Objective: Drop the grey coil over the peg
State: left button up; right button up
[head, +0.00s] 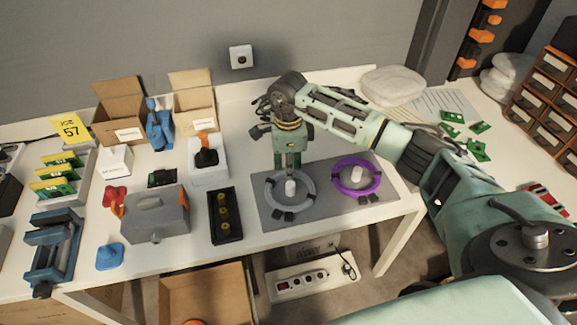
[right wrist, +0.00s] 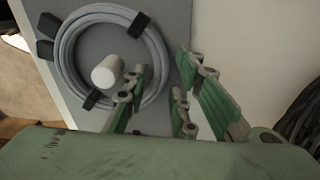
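The grey coil (head: 270,204), bound with black ties, lies around a white peg (head: 291,188) on a grey board (head: 325,207). In the right wrist view the coil (right wrist: 68,32) rings the peg (right wrist: 107,76), whose top shows inside the loop. My right gripper (head: 291,166) points down just behind the peg in the head view, at the coil's far side. In the right wrist view its green fingers (right wrist: 163,68) stand apart, with the coil's edge showing between them. They do not look closed on it; whether they touch it I cannot tell. My left gripper is not in view.
A purple coil (head: 373,188) lies on the same board to the right. A black tray with yellow parts (head: 226,232) and a grey box (head: 155,222) stand left of the board. A white joystick base (head: 208,172) and open cartons (head: 195,104) are behind. The table's front edge is close.

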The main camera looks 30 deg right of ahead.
jog(key=shift+o, duration=1)
notch_tip(320, 180, up, 12)
